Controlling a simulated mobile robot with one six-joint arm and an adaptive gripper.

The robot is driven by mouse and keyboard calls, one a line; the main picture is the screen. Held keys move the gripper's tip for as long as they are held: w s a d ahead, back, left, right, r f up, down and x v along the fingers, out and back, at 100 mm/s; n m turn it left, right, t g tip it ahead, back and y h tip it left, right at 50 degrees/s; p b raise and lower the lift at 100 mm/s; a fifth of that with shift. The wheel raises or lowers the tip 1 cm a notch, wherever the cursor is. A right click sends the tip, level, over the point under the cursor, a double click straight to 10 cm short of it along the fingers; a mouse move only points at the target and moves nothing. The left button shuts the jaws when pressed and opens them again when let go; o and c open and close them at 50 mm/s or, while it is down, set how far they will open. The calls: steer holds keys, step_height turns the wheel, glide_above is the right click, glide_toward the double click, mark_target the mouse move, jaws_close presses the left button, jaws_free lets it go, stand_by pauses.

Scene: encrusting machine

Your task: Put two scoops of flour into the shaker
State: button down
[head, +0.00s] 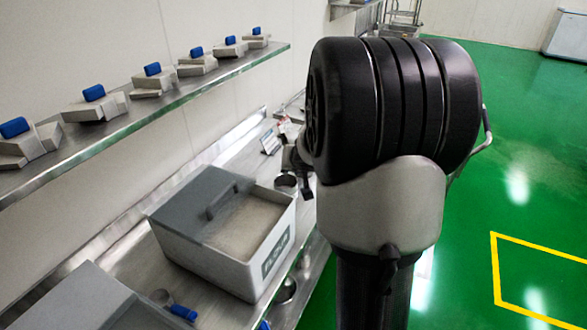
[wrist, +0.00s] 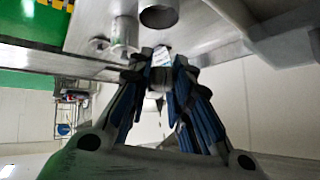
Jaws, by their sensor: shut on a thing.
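A white flour bin (head: 207,262), labelled FLOUR, stands on the steel counter. Its grey lid is partly open over pale flour (head: 245,222). A scoop with a blue handle (head: 182,312) and a round metal cup lies in front, near the bottom edge. My gripper (head: 303,180) is behind the bin's right corner, partly hidden by my arm. In the wrist view, its blue-padded fingers (wrist: 160,72) close on a small pale thing I cannot identify. A round metal cup (head: 286,184) is beside the gripper. I cannot tell which vessel is the shaker.
Another metal cup (head: 286,291) is at the counter's front edge, right of the bin. A wall shelf (head: 150,103) carries several grey parts with blue tops. A grey box (head: 85,305) is at the lower left. Green floor (head: 500,180) lies open to the right.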

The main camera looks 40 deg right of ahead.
steer(key=shift+w+a+f+n+h+b, duration=0.15)
steer(key=shift+h+b, duration=0.25)
steer(key=shift+b, duration=1.05)
steer(key=shift+s+a+f+n+h+b, duration=0.15)
steer(key=shift+f+n+h+b, duration=0.2)
steer(key=shift+b, duration=1.1)
steer(key=shift+h, duration=0.35)
steer(key=shift+w+a, duration=0.1)
steer(key=shift+a+f+n+h+b, duration=0.15)
steer(key=shift+f+n+h+b, duration=0.15)
steer(key=shift+n+h+b, duration=0.25)
steer(key=shift+r+h, duration=0.1)
steer(key=shift+h, duration=0.15)
